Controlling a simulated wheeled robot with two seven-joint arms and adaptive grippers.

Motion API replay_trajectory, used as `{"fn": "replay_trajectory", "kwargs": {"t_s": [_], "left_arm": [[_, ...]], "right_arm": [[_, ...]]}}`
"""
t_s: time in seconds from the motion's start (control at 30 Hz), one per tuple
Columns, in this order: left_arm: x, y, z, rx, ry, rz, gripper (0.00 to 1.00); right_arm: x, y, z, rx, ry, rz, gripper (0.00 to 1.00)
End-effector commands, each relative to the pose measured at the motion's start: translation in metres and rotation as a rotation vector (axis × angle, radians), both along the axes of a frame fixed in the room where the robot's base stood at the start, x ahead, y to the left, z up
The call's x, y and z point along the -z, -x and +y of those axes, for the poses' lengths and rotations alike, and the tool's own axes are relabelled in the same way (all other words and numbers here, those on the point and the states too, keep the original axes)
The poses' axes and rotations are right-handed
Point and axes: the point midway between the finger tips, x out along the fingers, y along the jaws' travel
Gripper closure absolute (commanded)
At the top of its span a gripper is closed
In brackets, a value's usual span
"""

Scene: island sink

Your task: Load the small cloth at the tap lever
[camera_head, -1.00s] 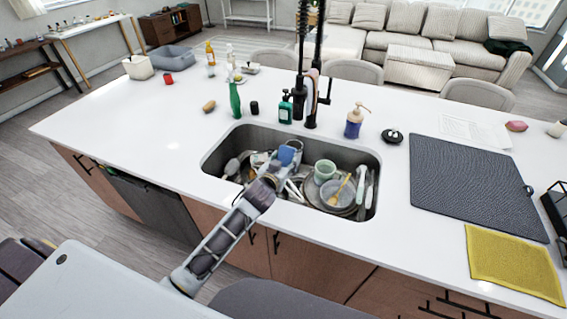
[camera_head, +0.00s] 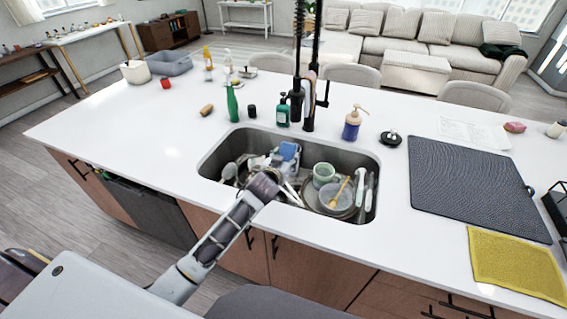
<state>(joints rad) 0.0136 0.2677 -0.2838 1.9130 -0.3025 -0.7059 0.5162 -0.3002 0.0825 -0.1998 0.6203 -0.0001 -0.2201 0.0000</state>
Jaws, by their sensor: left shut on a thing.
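A small pinkish cloth (camera_head: 311,88) hangs beside the black tap (camera_head: 297,92), at the lever behind the sink. My left arm reaches in from the lower left, over the front edge of the sink (camera_head: 374,161). My left gripper (camera_head: 287,158) is low over the left half of the sink, apart from the cloth and in front of it. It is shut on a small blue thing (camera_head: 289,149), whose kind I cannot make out. The fingertips are small and partly hidden among the dishes. My right gripper is not in view.
The sink holds a green mug (camera_head: 323,173), bowls, plates and cutlery. Soap bottles (camera_head: 283,112) and a green bottle (camera_head: 232,104) stand behind it. A dark mat (camera_head: 470,185) and yellow cloth (camera_head: 515,262) lie right. The left counter (camera_head: 130,135) is mostly clear.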

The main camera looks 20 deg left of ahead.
Motion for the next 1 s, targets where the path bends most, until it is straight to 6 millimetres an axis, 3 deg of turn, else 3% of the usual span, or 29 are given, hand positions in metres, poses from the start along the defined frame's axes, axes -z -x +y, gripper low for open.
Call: {"fn": "replay_trajectory", "kwargs": {"t_s": [1.0], "left_arm": [[0.013, -0.06, 0.003, 0.0, 0.0, 0.0, 0.69]], "right_arm": [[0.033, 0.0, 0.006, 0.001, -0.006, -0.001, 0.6]]}}
